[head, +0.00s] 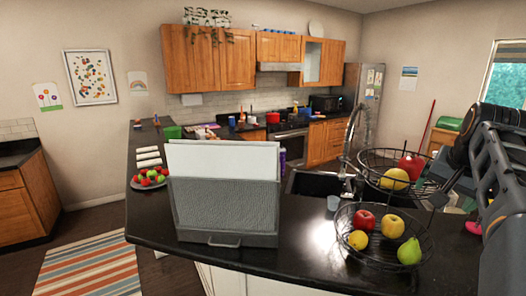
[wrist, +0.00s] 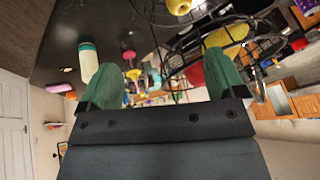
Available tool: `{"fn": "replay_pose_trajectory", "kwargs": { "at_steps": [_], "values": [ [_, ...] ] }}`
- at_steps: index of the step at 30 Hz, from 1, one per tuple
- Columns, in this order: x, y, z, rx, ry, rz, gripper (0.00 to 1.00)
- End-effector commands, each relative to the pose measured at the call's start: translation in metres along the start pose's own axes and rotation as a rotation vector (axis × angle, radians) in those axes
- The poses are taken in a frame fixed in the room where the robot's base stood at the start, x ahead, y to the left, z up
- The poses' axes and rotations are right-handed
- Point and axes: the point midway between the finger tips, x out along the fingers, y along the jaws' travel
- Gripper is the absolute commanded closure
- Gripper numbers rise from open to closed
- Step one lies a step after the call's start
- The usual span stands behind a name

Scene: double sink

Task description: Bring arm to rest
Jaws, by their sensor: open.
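My arm stands at the right edge of the head view, beside the wire fruit basket (head: 384,262) on the dark counter (head: 300,215). I cannot make out my gripper's fingertips in the head view. In the wrist view my gripper (wrist: 164,80) is open, with its two green fingers wide apart. Nothing is held between them. Behind the gap, the wrist view shows blurred small items and part of a black wire basket.
A grey rack with a white panel (head: 222,160) stands on the counter. A plate of strawberries (head: 149,180) is left of it. A white bottle with a green band (wrist: 88,62) is close to the left finger in the wrist view. Open floor lies at the left around a striped rug (head: 90,262).

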Motion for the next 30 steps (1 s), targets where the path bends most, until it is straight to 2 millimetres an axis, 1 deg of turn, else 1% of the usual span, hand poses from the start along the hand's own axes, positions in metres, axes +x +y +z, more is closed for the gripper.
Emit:
{"fn": "replay_pose_trajectory", "kwargs": {
  "at_steps": [1, 5, 8, 11, 12, 14, 15, 17, 18, 21, 24, 27, 30],
  "values": [
    [0.010, -0.002, 0.009, -0.021, -0.009, 0.002, 0.11],
    [0.033, -0.007, 0.034, -0.090, -0.022, 0.004, 0.11],
    [0.053, -0.015, 0.065, -0.166, -0.037, 0.000, 0.11],
    [0.077, -0.023, 0.111, -0.273, -0.054, -0.009, 0.11],
    [0.086, -0.026, 0.132, -0.322, -0.061, -0.016, 0.11],
    [0.099, -0.030, 0.166, -0.397, -0.073, -0.027, 0.11],
    [0.106, -0.031, 0.187, -0.444, -0.080, -0.036, 0.11],
    [0.115, -0.032, 0.217, -0.510, -0.090, -0.050, 0.11],
    [0.120, -0.032, 0.235, -0.549, -0.096, -0.060, 0.11],
    [0.129, -0.031, 0.277, -0.635, -0.113, -0.085, 0.11],
    [0.127, -0.033, 0.301, -0.700, -0.116, -0.114, 0.11],
    [0.119, -0.041, 0.305, -0.733, -0.095, -0.142, 0.11],
    [0.118, -0.044, 0.308, -0.747, -0.093, -0.150, 0.11]
  ]
}}
